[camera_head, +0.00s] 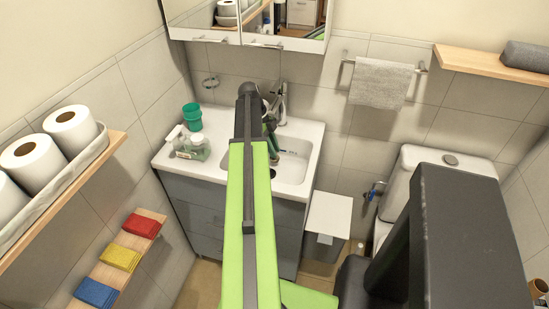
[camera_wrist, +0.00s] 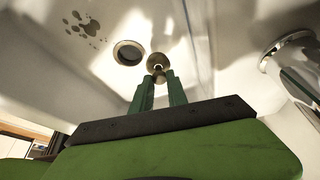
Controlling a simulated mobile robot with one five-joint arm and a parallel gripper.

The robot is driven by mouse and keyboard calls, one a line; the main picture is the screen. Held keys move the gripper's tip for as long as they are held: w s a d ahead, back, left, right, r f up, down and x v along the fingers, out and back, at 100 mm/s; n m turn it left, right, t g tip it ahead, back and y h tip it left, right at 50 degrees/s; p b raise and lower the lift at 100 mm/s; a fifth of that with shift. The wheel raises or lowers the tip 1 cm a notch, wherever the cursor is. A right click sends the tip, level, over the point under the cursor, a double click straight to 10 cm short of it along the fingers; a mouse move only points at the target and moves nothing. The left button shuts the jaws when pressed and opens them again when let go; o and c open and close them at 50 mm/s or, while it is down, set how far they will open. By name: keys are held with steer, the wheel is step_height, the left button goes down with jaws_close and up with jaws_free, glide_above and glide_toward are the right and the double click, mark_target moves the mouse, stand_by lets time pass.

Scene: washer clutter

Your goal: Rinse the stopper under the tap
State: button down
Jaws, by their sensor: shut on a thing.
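My gripper (camera_wrist: 158,77) is shut on the round metal stopper (camera_wrist: 157,62), which sits between its green fingertips over the basin. The stopper appears just right of the open drain hole (camera_wrist: 128,52) in the wrist view. The chrome tap (camera_wrist: 288,55) is at the right there, apart from the stopper; no running water shows. The tap (camera_head: 281,103) stands at the back of the sink.
Dark spots (camera_wrist: 84,26) mark the basin beyond the drain. A green cup (camera_head: 192,116) and clear bottles (camera_head: 194,148) stand on the counter left of the basin. A mirror cabinet (camera_head: 250,40) hangs above. A lidded bin (camera_head: 326,222) stands right of the vanity.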

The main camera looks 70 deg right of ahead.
steer(key=shift+s+d, duration=0.15)
steer(key=shift+s, duration=0.3)
stand_by(0.3)
steer(key=shift+w, duration=0.1)
steer(key=shift+w, duration=0.35)
steer(key=shift+a, duration=0.2)
steer(key=shift+s+a, duration=0.4)
steer(key=shift+a, duration=0.85)
steer(key=shift+s+a, duration=0.45)
steer(key=shift+a, duration=0.85)
steer(key=shift+s+a, duration=0.4)
steer(key=shift+a, duration=0.85)
